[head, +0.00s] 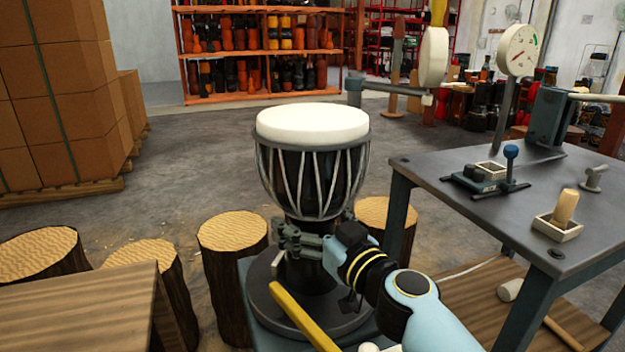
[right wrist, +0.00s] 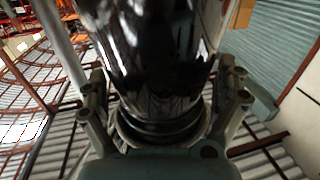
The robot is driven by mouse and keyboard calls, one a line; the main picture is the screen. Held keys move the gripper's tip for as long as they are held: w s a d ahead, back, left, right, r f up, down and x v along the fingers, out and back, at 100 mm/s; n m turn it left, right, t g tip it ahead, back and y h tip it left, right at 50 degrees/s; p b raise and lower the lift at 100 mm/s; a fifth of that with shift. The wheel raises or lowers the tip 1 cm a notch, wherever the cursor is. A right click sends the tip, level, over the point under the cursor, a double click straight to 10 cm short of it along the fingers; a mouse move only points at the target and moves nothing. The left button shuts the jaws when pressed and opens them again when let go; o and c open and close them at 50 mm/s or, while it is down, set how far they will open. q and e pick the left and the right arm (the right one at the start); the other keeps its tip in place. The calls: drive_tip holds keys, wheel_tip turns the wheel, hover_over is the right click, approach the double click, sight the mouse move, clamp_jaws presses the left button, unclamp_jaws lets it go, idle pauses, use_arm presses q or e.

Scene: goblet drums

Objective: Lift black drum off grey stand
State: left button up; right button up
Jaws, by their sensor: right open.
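The black drum (head: 305,182) is goblet-shaped, with a white head and pale ropes. It stands upright on the round grey stand (head: 262,310) in the middle of the head view. My right gripper (head: 284,238) is at the drum's narrow neck, just below the bowl. In the right wrist view the glossy black drum (right wrist: 160,50) rises between the fingers of my open right gripper (right wrist: 162,88), one on each side. I cannot tell whether either finger touches it. The arm hides part of the drum's foot and the stand. My left gripper is not in view.
Log stools (head: 232,231) and a wooden table (head: 90,315) are at the left. A yellow bar (head: 302,317) crosses before the stand.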

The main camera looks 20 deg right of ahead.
drive_tip(key=c, duration=1.5)
drive_tip(key=shift+r, duration=0.2)
drive_tip(key=shift+c, duration=0.8)
